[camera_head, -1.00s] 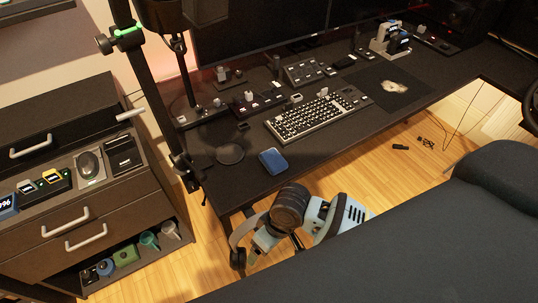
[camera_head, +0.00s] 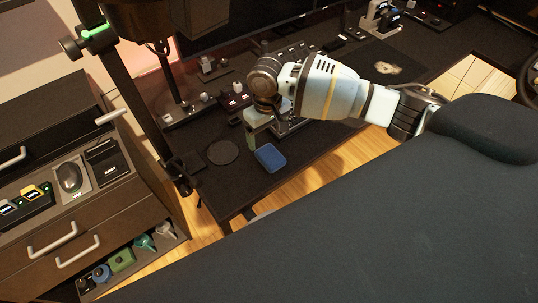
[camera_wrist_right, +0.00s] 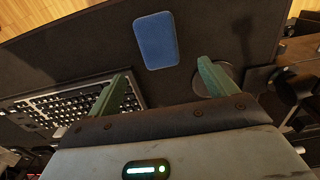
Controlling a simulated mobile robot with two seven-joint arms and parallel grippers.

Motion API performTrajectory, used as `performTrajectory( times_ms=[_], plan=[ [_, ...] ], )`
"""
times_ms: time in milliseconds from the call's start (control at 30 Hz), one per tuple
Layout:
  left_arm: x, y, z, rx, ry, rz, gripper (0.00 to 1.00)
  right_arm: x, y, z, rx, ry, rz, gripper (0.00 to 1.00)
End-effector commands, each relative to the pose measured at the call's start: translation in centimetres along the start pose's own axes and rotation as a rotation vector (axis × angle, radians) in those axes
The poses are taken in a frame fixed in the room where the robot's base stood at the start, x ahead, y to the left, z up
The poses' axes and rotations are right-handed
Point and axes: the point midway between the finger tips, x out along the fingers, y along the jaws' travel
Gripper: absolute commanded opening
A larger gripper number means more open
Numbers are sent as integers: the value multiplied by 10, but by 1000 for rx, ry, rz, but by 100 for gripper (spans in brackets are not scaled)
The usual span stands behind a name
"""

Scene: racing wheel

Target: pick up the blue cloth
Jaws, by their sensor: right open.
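The blue cloth (camera_head: 270,157) is a small folded, rounded rectangle lying flat on the black desk near its front edge. In the right wrist view the cloth (camera_wrist_right: 156,40) lies beyond the fingertips, about midway between them. My right gripper (camera_head: 258,130) is above the desk just behind the cloth; its fingers show best in the wrist view (camera_wrist_right: 162,75), spread apart with nothing between them. It does not appear to touch the cloth. My left gripper is not in view.
A round dark coaster (camera_head: 223,152) lies left of the cloth. The keyboard (camera_wrist_right: 70,105) is beside one finger, partly hidden by my arm in the head view. A black monitor-arm post (camera_head: 135,95) stands at left. A drawer cabinet (camera_head: 90,215) is further left.

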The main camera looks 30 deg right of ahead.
Motion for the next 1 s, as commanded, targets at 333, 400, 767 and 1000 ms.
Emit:
performTrajectory(
  times_ms=[333,400,767,1000],
  plan=[
    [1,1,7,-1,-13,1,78,26,0,1,-2,0,1,85],
    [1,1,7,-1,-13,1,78,27,0,1,-2,0,1,85],
    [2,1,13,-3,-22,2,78,72,1,9,-1,-3,0,85],
    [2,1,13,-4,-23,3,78,78,1,9,-1,0,0,85]
  ],
)
